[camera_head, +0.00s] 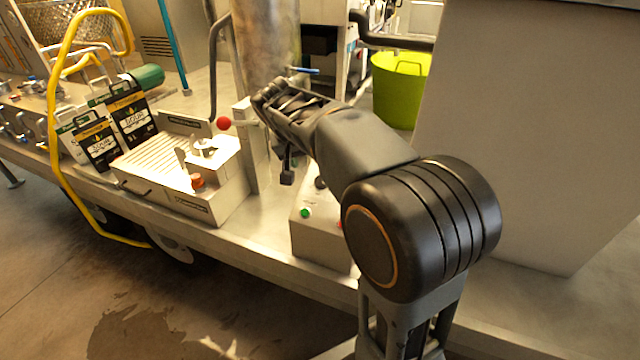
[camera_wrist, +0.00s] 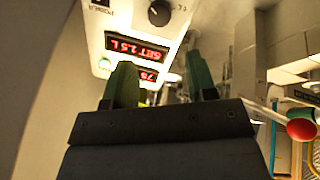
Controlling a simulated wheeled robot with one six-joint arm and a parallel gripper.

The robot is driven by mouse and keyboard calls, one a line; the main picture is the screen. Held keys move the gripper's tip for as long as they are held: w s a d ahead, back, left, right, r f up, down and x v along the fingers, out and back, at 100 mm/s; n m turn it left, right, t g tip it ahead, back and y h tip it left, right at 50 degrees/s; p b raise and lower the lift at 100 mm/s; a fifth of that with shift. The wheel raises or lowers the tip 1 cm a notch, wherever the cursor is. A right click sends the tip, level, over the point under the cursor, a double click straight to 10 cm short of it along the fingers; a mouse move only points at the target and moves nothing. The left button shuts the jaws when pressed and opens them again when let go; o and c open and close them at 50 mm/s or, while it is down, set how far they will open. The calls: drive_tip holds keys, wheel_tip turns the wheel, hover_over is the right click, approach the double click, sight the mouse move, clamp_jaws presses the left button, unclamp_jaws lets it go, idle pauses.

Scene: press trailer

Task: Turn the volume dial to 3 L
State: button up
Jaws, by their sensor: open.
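The volume dial (camera_wrist: 160,12) is a round black knob on a pale control panel (camera_wrist: 116,22), at the top edge of the wrist view. Beside it a red-lit display (camera_wrist: 135,47) shows upside down and reads "SET 2.5 L". A second, smaller red display (camera_wrist: 149,74) is partly covered by my gripper. My gripper (camera_wrist: 160,78) is open, its two greenish fingers apart with nothing between them. Its fingertips appear below the dial in the picture; I cannot tell the distance. In the head view I cannot make out the dial.
In the head view, a grey box with a green button (camera_head: 305,213) stands under my arm. A red ball knob (camera_head: 224,122) is left of my arm, near a ribbed tray unit (camera_head: 160,165). A large pale block (camera_head: 540,130) fills the right, by a lime bucket (camera_head: 398,95).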

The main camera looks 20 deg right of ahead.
sight(320, 181)
drive_tip(key=x, duration=1.3)
drive_tip(key=shift+w+d, duration=0.1)
drive_tip(key=shift+d, duration=0.05)
drive_tip(key=c, duration=0.7)
drive_tip(key=shift+o, duration=0.2)
